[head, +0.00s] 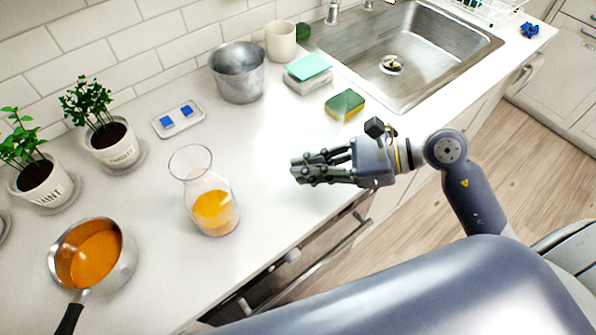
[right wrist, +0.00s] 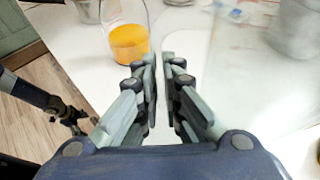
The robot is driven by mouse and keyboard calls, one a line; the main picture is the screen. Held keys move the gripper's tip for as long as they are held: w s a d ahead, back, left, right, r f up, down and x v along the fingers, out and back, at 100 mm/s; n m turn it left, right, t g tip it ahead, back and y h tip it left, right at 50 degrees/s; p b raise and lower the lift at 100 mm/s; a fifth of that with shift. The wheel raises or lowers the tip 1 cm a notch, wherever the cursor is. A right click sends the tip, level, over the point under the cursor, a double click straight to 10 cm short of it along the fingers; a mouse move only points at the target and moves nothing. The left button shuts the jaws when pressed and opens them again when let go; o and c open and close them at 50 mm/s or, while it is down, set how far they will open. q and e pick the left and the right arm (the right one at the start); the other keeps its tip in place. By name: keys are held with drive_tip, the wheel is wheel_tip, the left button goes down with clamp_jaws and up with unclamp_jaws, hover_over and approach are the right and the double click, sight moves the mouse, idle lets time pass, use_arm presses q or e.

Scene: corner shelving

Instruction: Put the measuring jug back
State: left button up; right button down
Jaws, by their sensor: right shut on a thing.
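My right gripper (head: 296,171) reaches in from the right above the counter's front part, fingers pointing left. In the right wrist view its fingers (right wrist: 160,62) are nearly together. A hazy, clear shape, seemingly the measuring jug (right wrist: 245,85), shows close beside the fingers on the right; the fingers appear shut on it. Its outline is very faint, and in the head view it can hardly be made out. My left gripper (right wrist: 72,120) shows small at the left of the right wrist view, beyond the counter edge; its finger state is unclear.
A glass carafe of orange liquid (head: 213,212) stands left of my right gripper. A saucepan (head: 122,262), potted herbs (head: 112,150), a metal bucket (head: 238,75), a sponge (head: 345,104) and the sink (head: 440,50) surround it. The counter's middle (head: 262,140) is clear.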

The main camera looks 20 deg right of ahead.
drive_tip(key=f, duration=0.1)
drive_tip(key=a+p, duration=0.1)
drive_tip(key=a+f, duration=0.1)
drive_tip(key=shift+w+f, duration=0.25)
drive_tip(key=shift+f, duration=0.5)
use_arm(q)
drive_tip(key=shift+s+r, duration=0.55)
drive_tip(key=shift+r, duration=0.3)
use_arm(e)
drive_tip(key=shift+f, duration=0.1)
use_arm(q)
drive_tip(key=shift+f, duration=0.1)
use_arm(e)
drive_tip(key=shift+f, duration=0.15)
drive_tip(key=c, duration=1.8)
unclamp_jaws()
drive_tip(key=shift+o, duration=0.2)
